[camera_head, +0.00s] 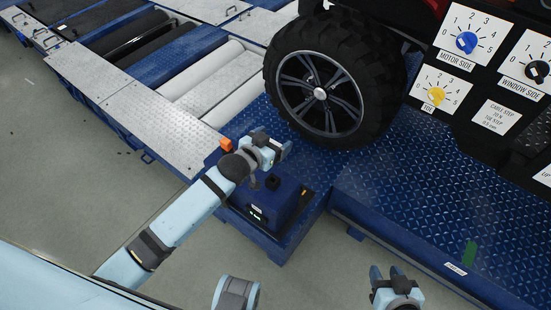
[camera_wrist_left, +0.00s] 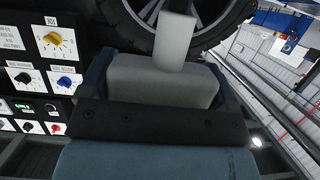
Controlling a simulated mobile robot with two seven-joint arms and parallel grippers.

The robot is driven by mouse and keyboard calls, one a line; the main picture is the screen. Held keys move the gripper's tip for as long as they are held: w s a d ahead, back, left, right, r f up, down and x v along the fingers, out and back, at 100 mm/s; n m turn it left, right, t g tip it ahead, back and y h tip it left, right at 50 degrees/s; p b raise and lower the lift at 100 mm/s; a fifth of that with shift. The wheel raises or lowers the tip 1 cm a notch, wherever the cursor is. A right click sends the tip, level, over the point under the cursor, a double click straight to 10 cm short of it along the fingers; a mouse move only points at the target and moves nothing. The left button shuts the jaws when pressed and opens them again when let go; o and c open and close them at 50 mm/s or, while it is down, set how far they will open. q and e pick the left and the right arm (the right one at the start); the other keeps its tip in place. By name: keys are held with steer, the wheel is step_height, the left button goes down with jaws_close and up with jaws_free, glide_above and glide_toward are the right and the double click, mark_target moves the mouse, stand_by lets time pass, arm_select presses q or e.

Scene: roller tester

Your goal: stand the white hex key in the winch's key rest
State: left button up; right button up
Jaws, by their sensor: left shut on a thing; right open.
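My left gripper (camera_head: 280,150) is shut on the white hex key (camera_wrist_left: 160,80). In the left wrist view the key shows as a pale block between the fingers with a narrower pale shaft standing out beyond them. In the head view the key is mostly hidden by the gripper. A blue box that looks like the winch (camera_head: 285,208) stands just below this gripper, with a small black part on top. I cannot make out its key rest. My right gripper (camera_head: 388,275) is open and empty at the bottom, apart from the winch.
A large black tyre (camera_head: 335,85) stands right behind my left gripper. An orange block (camera_head: 226,144) is close to its left. A dial panel (camera_head: 465,45) is at upper right. Blue tread plate (camera_head: 440,200) lies between the tyre and my right gripper.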

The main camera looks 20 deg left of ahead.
arm_select(q)
steer(key=shift+w+d+f+b, duration=0.1)
steer(key=shift+w+f+b, duration=0.15)
steer(key=shift+f, duration=0.3)
steer(key=shift+w+d+f+b, duration=0.15)
steer(key=shift+w+f, duration=0.1)
steer(key=shift+f, duration=0.3)
arm_select(e)
steer(key=shift+w+a+f, duration=0.1)
steer(key=shift+w+f, duration=0.05)
steer(key=shift+f, duration=0.3)
arm_select(q)
step_height(320, 180, down, 6)
steer(key=shift+r+b, duration=0.1)
steer(key=shift+b, duration=0.95)
arm_select(e)
steer(key=shift+w+f, duration=0.1)
steer(key=shift+f, duration=0.25)
steer(key=shift+f, duration=0.15)
